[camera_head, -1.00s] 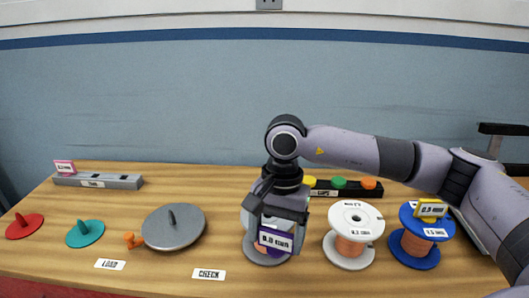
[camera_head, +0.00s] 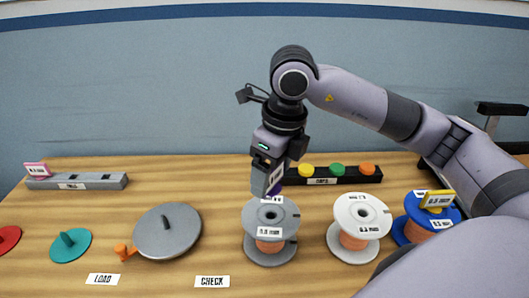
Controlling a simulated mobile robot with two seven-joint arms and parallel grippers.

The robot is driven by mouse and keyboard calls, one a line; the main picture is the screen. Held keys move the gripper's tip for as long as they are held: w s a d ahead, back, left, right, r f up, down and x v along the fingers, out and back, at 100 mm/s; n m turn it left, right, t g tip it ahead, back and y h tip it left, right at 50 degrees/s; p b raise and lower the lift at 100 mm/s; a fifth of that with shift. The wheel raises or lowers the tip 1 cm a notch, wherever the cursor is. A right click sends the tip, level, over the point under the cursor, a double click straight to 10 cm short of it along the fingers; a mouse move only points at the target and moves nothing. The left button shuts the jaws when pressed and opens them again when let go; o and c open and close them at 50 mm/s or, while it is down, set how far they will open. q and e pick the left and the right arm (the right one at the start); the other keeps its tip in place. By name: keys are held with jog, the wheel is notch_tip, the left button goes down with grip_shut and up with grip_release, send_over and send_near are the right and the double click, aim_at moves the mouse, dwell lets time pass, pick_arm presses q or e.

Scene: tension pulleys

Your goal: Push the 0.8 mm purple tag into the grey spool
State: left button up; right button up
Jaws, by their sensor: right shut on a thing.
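The grey spool (camera_head: 286,212), wound with copper-coloured wire, stands upright on the table and carries a white 0.8 mm label. My right gripper (camera_head: 268,187) is shut on the purple tag (camera_head: 277,188), pointing down just above and behind the spool's top flange. The tag's white face is seen steeply from the side, and its lower edge is partly hidden by the gripper. I cannot tell whether the tag touches the spool. My left gripper is not in view.
A white spool (camera_head: 361,212) and a blue spool (camera_head: 409,221) with a yellow tag (camera_head: 438,199) stand to the right. A black rail with coloured caps (camera_head: 345,175) lies behind. A grey disc (camera_head: 167,232) lies left. The front table near the CHECK label is clear.

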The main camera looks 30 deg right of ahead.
aim_at(272, 191)
jog(key=shift+w+d+r+m, duration=0.2)
jog(key=shift+w+r+m, duration=0.15)
jog(key=shift+m, duration=0.55)
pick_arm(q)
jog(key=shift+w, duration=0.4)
pick_arm(e)
jog(key=shift+f, duration=0.1)
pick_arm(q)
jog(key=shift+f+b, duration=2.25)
pick_arm(e)
jog(key=shift+f, duration=3.4)
pick_arm(q)
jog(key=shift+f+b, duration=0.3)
jog(key=shift+b, duration=0.05)
pick_arm(e)
jog(key=shift+f, duration=0.2)
pick_arm(q)
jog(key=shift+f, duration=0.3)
jog(key=shift+b, duration=0.35)
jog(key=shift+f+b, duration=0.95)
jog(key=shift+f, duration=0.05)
pick_arm(e)
jog(key=shift+f, duration=1.1)
jog(key=shift+f, duration=0.15)
